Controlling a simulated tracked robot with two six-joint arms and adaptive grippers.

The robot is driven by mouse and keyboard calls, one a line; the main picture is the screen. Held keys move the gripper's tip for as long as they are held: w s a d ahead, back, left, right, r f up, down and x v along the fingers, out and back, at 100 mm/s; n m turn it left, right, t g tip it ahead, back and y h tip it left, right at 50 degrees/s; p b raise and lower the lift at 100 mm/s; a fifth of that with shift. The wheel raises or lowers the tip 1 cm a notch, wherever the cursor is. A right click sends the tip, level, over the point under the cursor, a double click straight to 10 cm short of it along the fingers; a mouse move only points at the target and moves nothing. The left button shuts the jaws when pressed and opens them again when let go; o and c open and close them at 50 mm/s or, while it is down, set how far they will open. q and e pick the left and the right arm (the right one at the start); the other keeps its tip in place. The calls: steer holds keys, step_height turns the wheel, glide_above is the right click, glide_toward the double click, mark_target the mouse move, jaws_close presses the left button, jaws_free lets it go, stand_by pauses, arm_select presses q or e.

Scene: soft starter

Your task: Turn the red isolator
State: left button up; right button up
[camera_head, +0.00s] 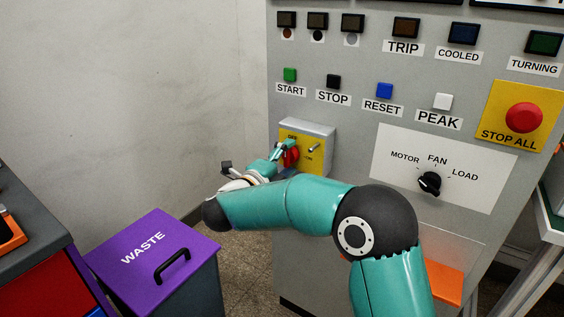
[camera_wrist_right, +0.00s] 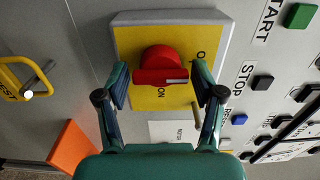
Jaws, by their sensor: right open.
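The red isolator (camera_head: 291,154) is a rotary knob on a yellow plate with a grey rim, low on the left of the grey panel. In the right wrist view the isolator (camera_wrist_right: 161,67) shows large, its handle bar lying across the picture. The words ON and part of OFF show on the yellow plate (camera_wrist_right: 185,98). My right gripper (camera_head: 279,150) reaches the isolator from the left in the head view. In the right wrist view my right gripper (camera_wrist_right: 163,85) is open, one finger on each side of the knob, with gaps showing. My left gripper is in neither view.
A small lever (camera_head: 313,148) sits beside the isolator. Above are START (camera_head: 290,75), STOP (camera_head: 333,82) and RESET (camera_head: 384,91) buttons; a red STOP ALL button (camera_head: 524,117) and black selector (camera_head: 429,183) are to the right. A purple-lidded waste bin (camera_head: 133,285) stands below left.

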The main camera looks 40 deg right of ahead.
steer(key=v, duration=1.2)
steer(key=shift+f, duration=0.1)
